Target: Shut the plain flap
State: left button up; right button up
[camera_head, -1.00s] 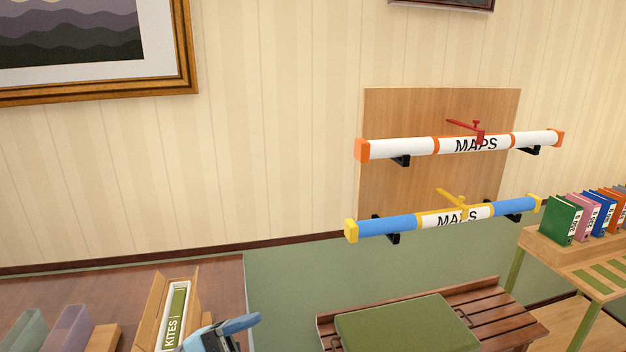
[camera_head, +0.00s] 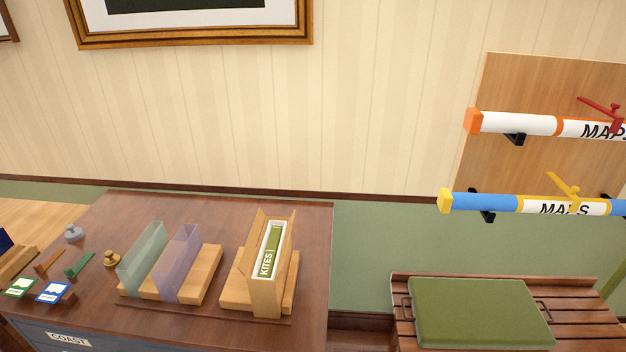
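On the dark desk at the left, a light wooden case (camera_head: 265,296) stands upright with a green book (camera_head: 271,250) labelled KITES in it. Plain wooden panels (camera_head: 256,228) rise at its top and sides, and its front shows the book. Beside it, a clear green panel (camera_head: 142,262) and a clear purple panel (camera_head: 182,265) stand upright on wooden blocks. No label reads as plain, so I cannot tell for sure which piece is the plain flap. Neither of my grippers is in view.
Several small tools and cards lie at the desk's left (camera_head: 78,266). A drawer front (camera_head: 68,338) reads COAST. A slatted bench (camera_head: 398,318) with a green cushion (camera_head: 480,312) stands right of the desk. Above it, two map tubes (camera_head: 490,122) hang on a wooden board (camera_head: 500,82).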

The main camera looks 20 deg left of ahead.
aim_at(244, 265)
jog(key=k+j+z, duration=0.1)
jog(key=j, duration=0.35)
jog(key=k+j+z, duration=0.15)
jog(key=j, duration=0.3)
jog(key=k+j+z, duration=0.1)
jog(key=j, duration=0.3)
jog(key=k+j+z, duration=0.1)
jog(key=j, duration=0.3)
